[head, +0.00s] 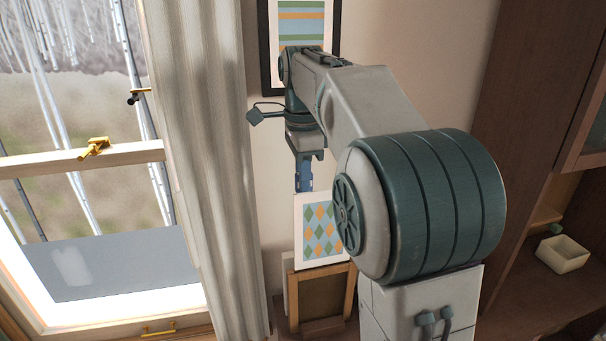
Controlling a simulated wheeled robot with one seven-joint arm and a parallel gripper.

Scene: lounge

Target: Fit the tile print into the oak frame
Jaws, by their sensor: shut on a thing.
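My gripper (304,188) points down in the middle of the head view and is shut on the top edge of the tile print (319,236). The tile print is a pale sheet with green, orange and blue diamonds. It hangs nearly upright, and my arm hides part of its right side. Directly below it stands the oak frame (349,297), a wooden frame with a brown inner panel, leaning near the wall. The print's lower edge overlaps the frame's top in this view. I cannot tell whether they touch.
A dark-framed striped picture (266,50) hangs on the wall behind my arm. A curtain (208,150) and window are at the left. A brown cabinet with a small white box (563,255) is at the right. A pale edge shows behind the frame's left side.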

